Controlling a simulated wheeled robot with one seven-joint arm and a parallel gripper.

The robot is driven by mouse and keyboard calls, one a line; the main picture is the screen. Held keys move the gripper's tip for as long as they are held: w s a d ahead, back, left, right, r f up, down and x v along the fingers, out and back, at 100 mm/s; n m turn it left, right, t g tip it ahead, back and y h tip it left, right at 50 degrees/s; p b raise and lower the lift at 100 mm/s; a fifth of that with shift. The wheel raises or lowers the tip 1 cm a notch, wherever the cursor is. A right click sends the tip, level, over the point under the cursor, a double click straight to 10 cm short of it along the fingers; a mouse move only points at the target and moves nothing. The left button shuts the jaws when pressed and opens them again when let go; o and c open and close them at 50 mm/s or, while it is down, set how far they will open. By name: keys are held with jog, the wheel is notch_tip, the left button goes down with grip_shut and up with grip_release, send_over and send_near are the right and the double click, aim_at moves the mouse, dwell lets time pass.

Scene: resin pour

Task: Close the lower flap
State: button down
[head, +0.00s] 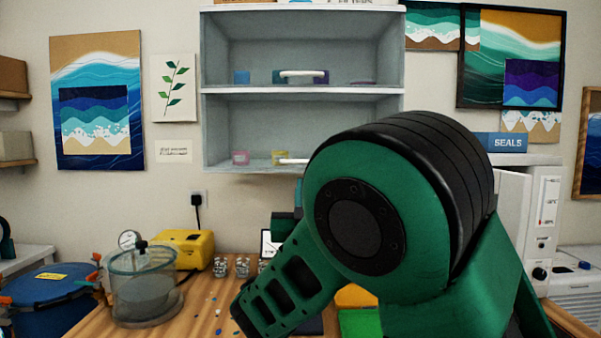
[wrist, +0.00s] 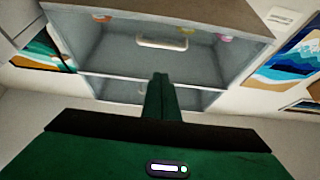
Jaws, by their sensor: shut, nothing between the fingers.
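The wall cabinet (head: 303,91) is light grey with an upper and a lower compartment. A white handle (head: 290,161) shows low across the lower compartment, its right end hidden by my arm. The lower flap it belongs to looks clear; I cannot tell its exact angle. The upper compartment has a similar handle (head: 302,73). In the wrist view the cabinet appears upside down, with the lower handle (wrist: 162,42) near the top. My gripper (wrist: 160,78) is shut and empty, its fingers pointing toward the cabinet and appearing apart from the lower handle. In the head view my arm blocks much of the scene.
Small coloured cups, one pink (head: 240,158), stand inside the cabinet. Below, the wooden table holds a clear lidded chamber (head: 146,290), a yellow case (head: 188,248) and small jars (head: 242,266). A blue pot (head: 48,305) stands at left. A SEALS box (head: 507,142) sits right of the cabinet.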

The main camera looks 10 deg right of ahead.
jog(key=w+f+x, duration=0.1)
jog(key=f+x, duration=0.1)
jog(key=x, duration=1)
jog(key=shift+w+d, duration=0.15)
jog(key=shift+w, duration=0.1)
dwell(0.3)
jog(key=shift+w+d, duration=0.35)
jog(key=shift+w, duration=0.45)
jog(key=shift+s+r, duration=0.1)
